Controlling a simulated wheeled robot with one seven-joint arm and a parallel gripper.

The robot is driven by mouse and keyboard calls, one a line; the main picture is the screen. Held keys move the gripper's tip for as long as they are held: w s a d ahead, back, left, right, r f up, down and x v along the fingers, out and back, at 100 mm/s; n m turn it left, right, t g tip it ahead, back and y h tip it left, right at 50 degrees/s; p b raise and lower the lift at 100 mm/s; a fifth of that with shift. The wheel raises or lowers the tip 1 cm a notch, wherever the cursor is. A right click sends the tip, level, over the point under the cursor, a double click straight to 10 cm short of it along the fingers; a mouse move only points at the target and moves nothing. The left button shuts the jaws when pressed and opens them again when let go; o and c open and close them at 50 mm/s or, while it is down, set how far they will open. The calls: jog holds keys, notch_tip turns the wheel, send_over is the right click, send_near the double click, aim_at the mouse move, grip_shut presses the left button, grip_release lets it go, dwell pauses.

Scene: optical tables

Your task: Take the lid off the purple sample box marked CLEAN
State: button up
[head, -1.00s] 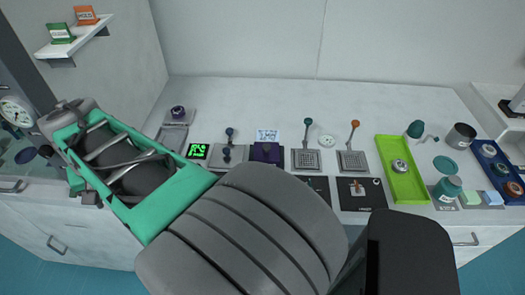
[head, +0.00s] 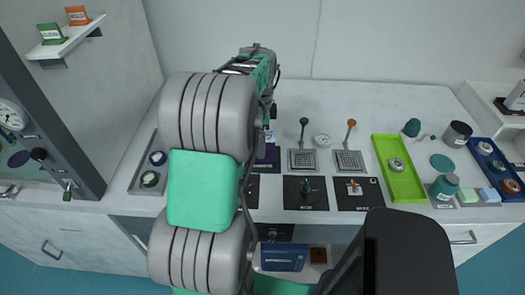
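The purple sample box (head: 268,157) stands on the bench, just right of my arm. Only its right part shows; my arm hides the rest. A white label card (head: 271,137) stands behind it, partly hidden, and its writing is too small to read. I cannot make out the edge of a lid. My gripper (head: 270,117) hangs at the far end of my arm, above and behind the box near the card. Its fingers are small and mostly hidden, so I cannot tell whether they are open or hold anything.
Two levers with square grilles (head: 302,159) and a round dial (head: 322,141) stand right of the box. A lime tray (head: 400,183) is farther right. A grey tray with round items (head: 137,183) is at left.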

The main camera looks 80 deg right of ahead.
notch_tip(320, 180, down, 4)
jog(key=shift+w+a+r, duration=0.1)
jog(key=shift+c, duration=0.6)
jog(key=c, duration=1.3)
jog(key=shift+r, duration=0.15)
